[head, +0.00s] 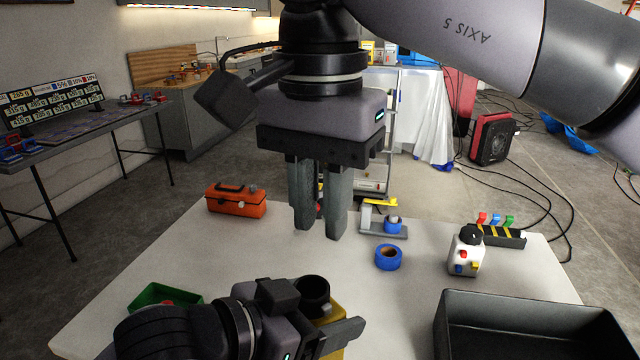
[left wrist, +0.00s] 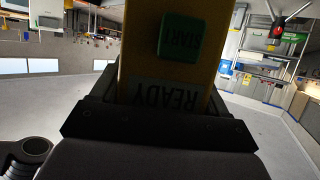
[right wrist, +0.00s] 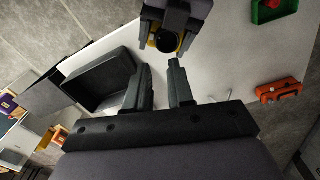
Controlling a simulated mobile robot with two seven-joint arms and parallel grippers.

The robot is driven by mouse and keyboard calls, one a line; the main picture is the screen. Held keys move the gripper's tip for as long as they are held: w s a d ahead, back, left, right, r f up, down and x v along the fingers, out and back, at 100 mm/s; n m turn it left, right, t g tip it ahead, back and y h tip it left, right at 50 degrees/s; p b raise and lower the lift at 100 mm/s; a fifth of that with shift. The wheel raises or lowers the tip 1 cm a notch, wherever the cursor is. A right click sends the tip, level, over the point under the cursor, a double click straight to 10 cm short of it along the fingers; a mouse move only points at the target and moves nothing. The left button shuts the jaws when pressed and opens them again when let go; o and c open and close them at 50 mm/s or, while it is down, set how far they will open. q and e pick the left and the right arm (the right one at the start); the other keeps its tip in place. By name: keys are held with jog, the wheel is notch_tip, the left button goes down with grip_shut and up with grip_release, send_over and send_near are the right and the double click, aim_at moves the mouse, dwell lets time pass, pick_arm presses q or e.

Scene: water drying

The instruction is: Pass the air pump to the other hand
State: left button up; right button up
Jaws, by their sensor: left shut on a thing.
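The air pump is a yellow body (head: 336,312) with a dark round top (head: 313,290). In the left wrist view its yellow face (left wrist: 212,62) shows a green START button and a READY label, upside down. My left gripper (head: 332,330) is shut on it at the near edge of the table. My right gripper (head: 321,215) points down over the table, beyond the pump, its fingers apart and empty. In the right wrist view the pump (right wrist: 163,40) is beyond the open fingers (right wrist: 160,80) and not touching them. Part of the pump is hidden by my left gripper.
The white table (head: 230,260) bears an orange toolbox (head: 236,201), a green bin (head: 150,296), a blue tape roll (head: 389,257), a tape dispenser (head: 375,229), a white button box (head: 466,255), a striped holder (head: 505,238) and a large dark tray (head: 490,335).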

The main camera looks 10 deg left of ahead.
aim_at(320, 285)
notch_tip(320, 285, down, 10)
jog(key=shift+f, duration=0.1)
dwell(0.4)
grip_shut()
pick_arm(q)
jog(key=o, duration=1.2)
jog(key=shift+o, duration=0.2)
